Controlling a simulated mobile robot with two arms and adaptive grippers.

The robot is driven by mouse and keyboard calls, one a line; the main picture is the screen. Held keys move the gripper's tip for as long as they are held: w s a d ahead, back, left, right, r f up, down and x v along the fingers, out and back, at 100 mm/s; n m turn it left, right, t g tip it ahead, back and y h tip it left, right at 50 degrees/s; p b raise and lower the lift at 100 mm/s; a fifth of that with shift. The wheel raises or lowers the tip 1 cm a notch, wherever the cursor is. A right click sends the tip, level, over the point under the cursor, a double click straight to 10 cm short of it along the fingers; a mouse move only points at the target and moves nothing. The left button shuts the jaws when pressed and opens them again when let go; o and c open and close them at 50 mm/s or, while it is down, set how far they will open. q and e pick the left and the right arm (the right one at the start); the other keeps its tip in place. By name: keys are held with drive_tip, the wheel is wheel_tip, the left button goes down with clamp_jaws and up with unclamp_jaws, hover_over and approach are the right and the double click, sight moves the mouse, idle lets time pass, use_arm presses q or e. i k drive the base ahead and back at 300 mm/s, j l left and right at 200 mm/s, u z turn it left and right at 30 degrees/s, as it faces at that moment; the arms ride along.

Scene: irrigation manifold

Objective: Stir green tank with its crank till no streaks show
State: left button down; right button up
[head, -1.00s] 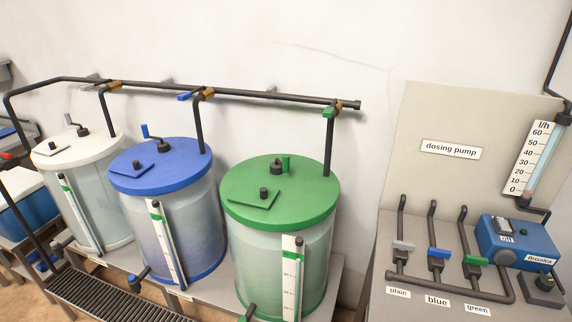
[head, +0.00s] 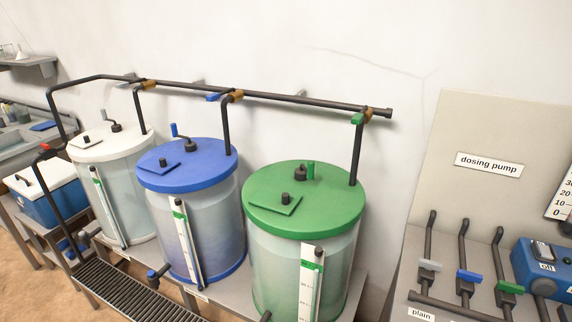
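The green-lidded tank (head: 290,262) stands at centre right, right of the blue-lidded tank. A square hatch with a dark knob (head: 287,199) lies in front of the crank. The translucent wall shows pale, slightly greenish liquid; I cannot make out clear streaks from here. A white level gauge (head: 307,288) with a green marker runs down its front. Neither of my grippers is in view.
A blue-lidded tank (head: 187,166) and a white-lidded tank (head: 102,146) stand to the left. A dark pipe (head: 270,95) runs above, with a drop pipe (head: 357,155) at the green lid's right edge. A dosing-pump bench with valves (head: 469,276) is at right.

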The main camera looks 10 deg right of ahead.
sight(309, 170)
drive_tip(key=l+u, duration=0.2)
drive_tip(key=u, duration=0.15)
drive_tip(key=l+u, duration=0.15)
drive_tip(key=u, duration=0.2)
drive_tip(key=l+u, duration=0.3)
drive_tip(key=j, duration=0.1)
